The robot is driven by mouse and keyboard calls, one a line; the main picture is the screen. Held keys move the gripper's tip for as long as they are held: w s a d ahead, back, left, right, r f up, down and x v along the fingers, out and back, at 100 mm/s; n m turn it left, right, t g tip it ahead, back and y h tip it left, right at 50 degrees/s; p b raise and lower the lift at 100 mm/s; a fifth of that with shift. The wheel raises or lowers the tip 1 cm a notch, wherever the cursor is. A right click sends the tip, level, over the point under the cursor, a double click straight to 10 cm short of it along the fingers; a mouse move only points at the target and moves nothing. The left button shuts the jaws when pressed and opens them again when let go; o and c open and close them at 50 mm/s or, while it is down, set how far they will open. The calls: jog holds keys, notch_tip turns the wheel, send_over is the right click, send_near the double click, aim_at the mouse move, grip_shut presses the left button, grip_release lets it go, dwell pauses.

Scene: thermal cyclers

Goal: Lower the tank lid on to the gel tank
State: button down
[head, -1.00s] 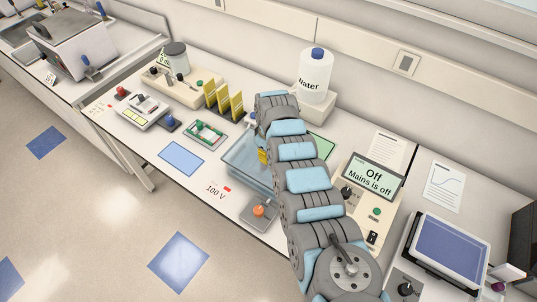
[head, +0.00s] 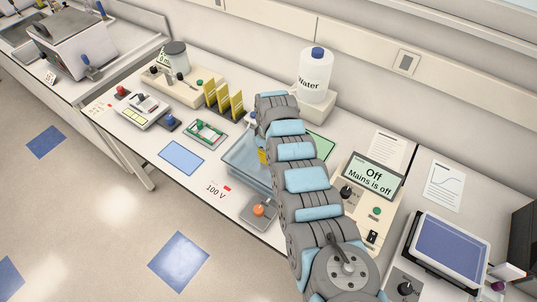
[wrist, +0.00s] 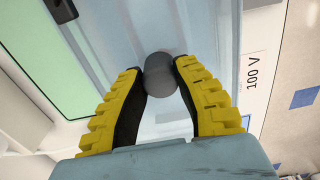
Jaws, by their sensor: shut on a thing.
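The gel tank (head: 243,160) is a clear bluish box on the bench, partly hidden behind my arm in the head view. In the wrist view my gripper (wrist: 161,88) has its two yellow-backed fingers shut on a round dark grey knob (wrist: 160,70). The knob appears to belong to the translucent tank lid (wrist: 207,28), which fills the middle of that view. In the head view only a little yellow of my gripper (head: 262,156) shows beside my arm, over the tank. I cannot tell whether the lid touches the tank rim or is above it.
A green mat (head: 321,146) lies behind the tank. A power supply (head: 365,190) reading "Off, Mains is off" stands to the right, and a grey box with an orange knob (head: 260,210) in front. A gel tray (head: 206,131), blue mat (head: 181,157) and yellow racks (head: 224,101) are left.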

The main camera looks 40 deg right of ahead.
jog(key=shift+f+b, duration=0.65)
jog(key=shift+f, duration=0.3)
jog(key=c, duration=0.8)
grip_release()
jog(key=shift+r, duration=0.15)
jog(key=shift+s+r, duration=0.1)
jog(key=shift+r, duration=5.8)
